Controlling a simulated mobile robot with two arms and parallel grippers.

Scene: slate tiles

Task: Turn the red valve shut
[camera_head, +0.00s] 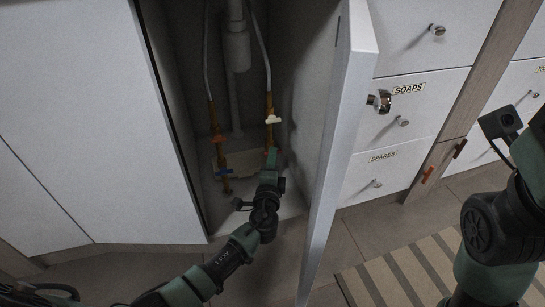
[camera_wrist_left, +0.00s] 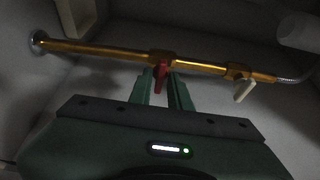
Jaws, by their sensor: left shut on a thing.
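The red valve (camera_wrist_left: 161,75) sits on a copper pipe (camera_wrist_left: 105,49) inside the open cabinet. In the left wrist view its handle points away from the pipe, crosswise to it, between my two fingertips. My left gripper (camera_wrist_left: 160,84) is shut on this handle. In the head view, my left gripper (camera_head: 270,163) reaches into the cabinet at the right-hand pipe and hides most of the red valve. A cream valve handle (camera_wrist_left: 243,90) is on the same pipe; it also shows in the head view (camera_head: 272,119), above my gripper. My right gripper is out of view.
The left-hand pipe carries an orange-red handle (camera_head: 218,138) and a blue handle (camera_head: 223,172). The open cabinet door (camera_head: 337,130) stands close to the right of my left arm. Drawers with knobs and a striped mat (camera_head: 400,277) lie beyond it.

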